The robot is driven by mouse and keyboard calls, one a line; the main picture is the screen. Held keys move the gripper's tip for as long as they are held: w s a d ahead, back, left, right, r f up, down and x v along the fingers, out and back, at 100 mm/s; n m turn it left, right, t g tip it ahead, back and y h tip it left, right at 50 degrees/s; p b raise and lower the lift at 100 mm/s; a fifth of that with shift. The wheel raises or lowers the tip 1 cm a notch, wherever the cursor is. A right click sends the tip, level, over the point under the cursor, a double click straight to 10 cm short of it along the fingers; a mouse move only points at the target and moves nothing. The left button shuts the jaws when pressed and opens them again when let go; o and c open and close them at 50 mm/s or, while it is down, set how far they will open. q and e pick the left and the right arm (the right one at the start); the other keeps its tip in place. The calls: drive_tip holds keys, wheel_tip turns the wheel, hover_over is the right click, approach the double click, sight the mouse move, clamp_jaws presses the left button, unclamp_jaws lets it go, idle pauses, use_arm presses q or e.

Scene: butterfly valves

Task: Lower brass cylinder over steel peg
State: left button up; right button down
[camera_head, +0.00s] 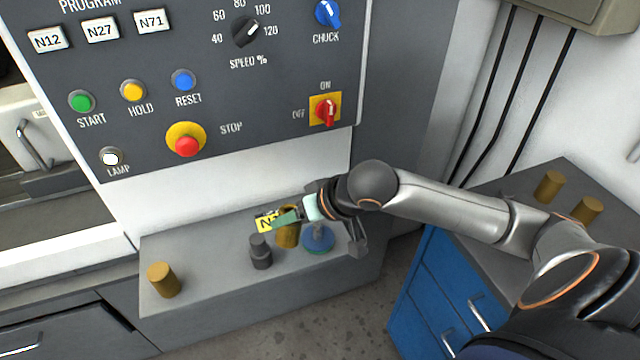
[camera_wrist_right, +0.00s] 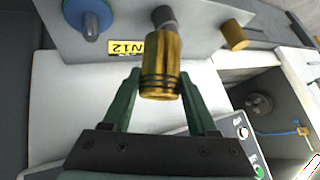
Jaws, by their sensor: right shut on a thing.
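My right gripper (camera_head: 288,217) is shut on a brass cylinder (camera_head: 287,235), held above the grey ledge. In the right wrist view the brass cylinder (camera_wrist_right: 160,68) stands between the green fingers (camera_wrist_right: 160,85) and shows dark bands near its close end. A dark grey stepped peg (camera_head: 260,253) stands upright on the ledge, left of the held cylinder in the head view. In the wrist view this peg (camera_wrist_right: 163,16) shows just beyond the cylinder's far end; whether they touch cannot be told. My left gripper is not in view.
A blue round base with a grey stem (camera_head: 318,238) stands right of the held cylinder. Another brass cylinder (camera_head: 163,280) stands at the ledge's left. Two more stand on the blue cabinet (camera_head: 548,187). A yellow N12 label (camera_wrist_right: 127,47) is near the peg. The control panel (camera_head: 220,90) rises behind.

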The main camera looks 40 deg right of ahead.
drive_tip(key=w+d+r+n+t+h, duration=0.1)
drive_tip(key=w+d+n+h, duration=0.1)
drive_tip(key=d, duration=0.6)
drive_tip(key=shift+w+r+n+t, duration=0.3)
drive_tip(key=shift+w+r+t, duration=0.1)
drive_tip(key=shift+w, duration=0.1)
drive_tip(key=shift+f, duration=0.1)
drive_tip(key=b, duration=0.6)
hover_over(320, 226)
drive_tip(key=shift+f, duration=4)
drive_tip(key=shift+f+b, duration=0.4)
drive_tip(key=shift+f, duration=1.25)
